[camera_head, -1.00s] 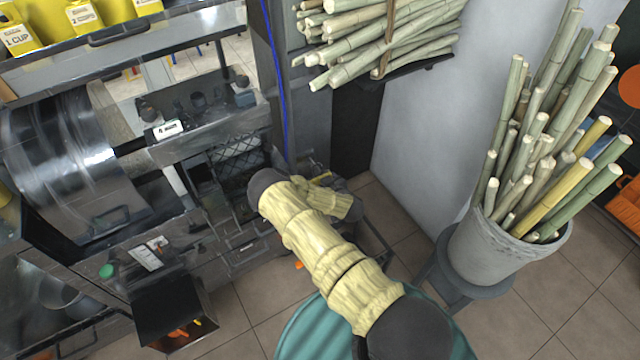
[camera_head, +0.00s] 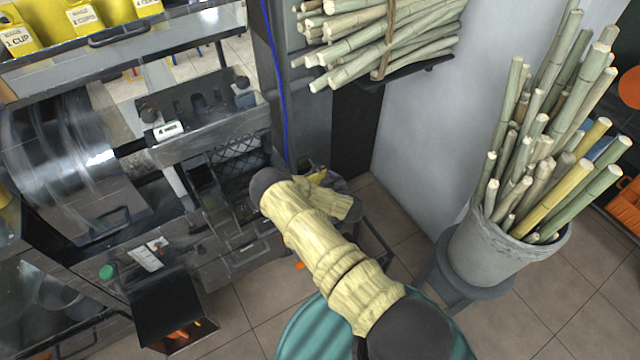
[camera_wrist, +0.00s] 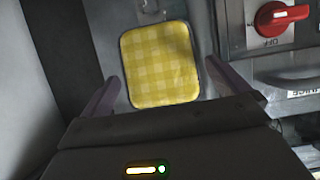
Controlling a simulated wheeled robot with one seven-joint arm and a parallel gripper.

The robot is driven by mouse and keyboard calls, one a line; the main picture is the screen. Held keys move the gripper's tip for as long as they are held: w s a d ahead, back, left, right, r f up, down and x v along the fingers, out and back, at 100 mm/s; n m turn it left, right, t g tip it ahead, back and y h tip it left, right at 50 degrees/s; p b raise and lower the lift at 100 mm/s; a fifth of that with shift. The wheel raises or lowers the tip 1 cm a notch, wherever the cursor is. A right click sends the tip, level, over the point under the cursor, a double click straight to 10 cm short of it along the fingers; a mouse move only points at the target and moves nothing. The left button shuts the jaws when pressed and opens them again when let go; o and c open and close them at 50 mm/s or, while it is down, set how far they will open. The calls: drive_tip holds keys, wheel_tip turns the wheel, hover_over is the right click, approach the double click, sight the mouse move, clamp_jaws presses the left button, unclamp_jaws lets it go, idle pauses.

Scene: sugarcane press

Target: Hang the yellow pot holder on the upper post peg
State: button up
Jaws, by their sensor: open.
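The yellow checked pot holder (camera_wrist: 160,65) is upright and flat-on in the wrist view, in front of a grey metal surface. My gripper (camera_wrist: 161,73) is open, with one finger on each side of the pot holder and apparent gaps between. Whether the fingers reach around its edges in depth cannot be told. A small yellow patch (camera_head: 318,176) beyond my arm in the head view looks like the pot holder, mostly hidden. A small grey fitting (camera_wrist: 150,8) shows above the pot holder; I cannot tell if it is a peg. The upper post peg is not clearly visible.
A red knob (camera_wrist: 281,17) on a panel is right of the pot holder. The dark post with a blue cable (camera_head: 276,80) rises beyond my arm. A cane rack (camera_head: 400,75) and a cane-filled bucket (camera_head: 505,250) are on the right; the press machine (camera_head: 60,150) is left.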

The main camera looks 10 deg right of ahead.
drive_tip(key=shift+s, duration=0.15)
drive_tip(key=v, duration=1.7)
drive_tip(key=shift+d+r, duration=0.1)
drive_tip(key=shift+r, duration=0.05)
